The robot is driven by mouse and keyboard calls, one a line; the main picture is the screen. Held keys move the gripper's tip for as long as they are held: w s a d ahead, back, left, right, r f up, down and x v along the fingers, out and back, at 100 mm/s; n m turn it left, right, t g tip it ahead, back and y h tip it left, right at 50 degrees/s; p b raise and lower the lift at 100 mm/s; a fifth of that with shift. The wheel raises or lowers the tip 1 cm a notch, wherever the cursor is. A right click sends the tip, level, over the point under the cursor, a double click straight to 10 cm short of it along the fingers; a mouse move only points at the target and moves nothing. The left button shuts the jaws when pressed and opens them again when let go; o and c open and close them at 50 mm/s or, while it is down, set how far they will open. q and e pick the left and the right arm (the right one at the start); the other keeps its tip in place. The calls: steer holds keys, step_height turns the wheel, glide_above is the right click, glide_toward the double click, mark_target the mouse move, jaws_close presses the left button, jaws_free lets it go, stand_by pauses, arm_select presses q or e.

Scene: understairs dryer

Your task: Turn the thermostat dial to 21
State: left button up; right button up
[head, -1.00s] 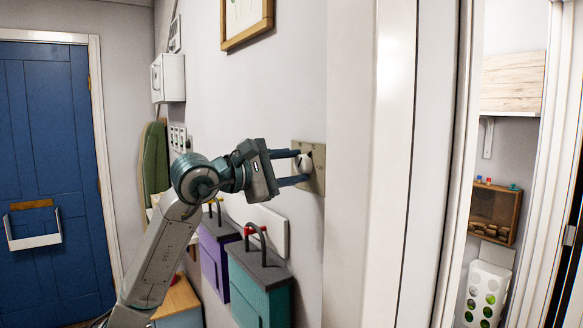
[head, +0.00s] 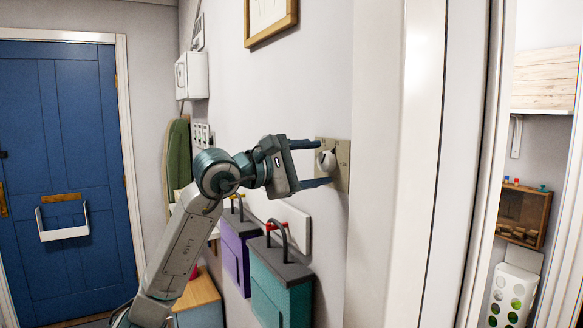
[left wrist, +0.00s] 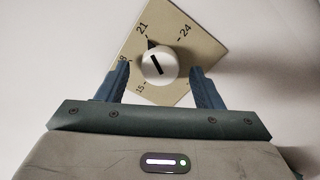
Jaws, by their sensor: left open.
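The thermostat is a square beige plate (left wrist: 190,42) on the wall, seen tilted in the left wrist view, marked 15, 18, 21 and 24. Its round white knob (left wrist: 155,67) has a dark slot and a dark pointer at its upper left, close to the 21 mark. In the head view the knob (head: 326,161) stands out from the plate (head: 342,160). My left gripper (head: 324,164) is open, its fingertips above and below the knob with gaps. In the left wrist view the fingers (left wrist: 158,75) flank the knob without touching it. My right gripper is out of view.
Purple (head: 235,250) and teal (head: 285,290) boxes with dark handles are below my left arm. A white door frame (head: 410,180) stands right of the thermostat. A picture frame (head: 270,22) hangs above. A blue door (head: 65,150) is far left.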

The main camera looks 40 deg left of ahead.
arm_select(q)
steer(key=b+v, duration=0.6)
steer(key=v, duration=0.4)
steer(key=shift+b, duration=0.4)
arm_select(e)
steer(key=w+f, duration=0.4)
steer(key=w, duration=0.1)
arm_select(q)
steer(key=shift+s, duration=0.2)
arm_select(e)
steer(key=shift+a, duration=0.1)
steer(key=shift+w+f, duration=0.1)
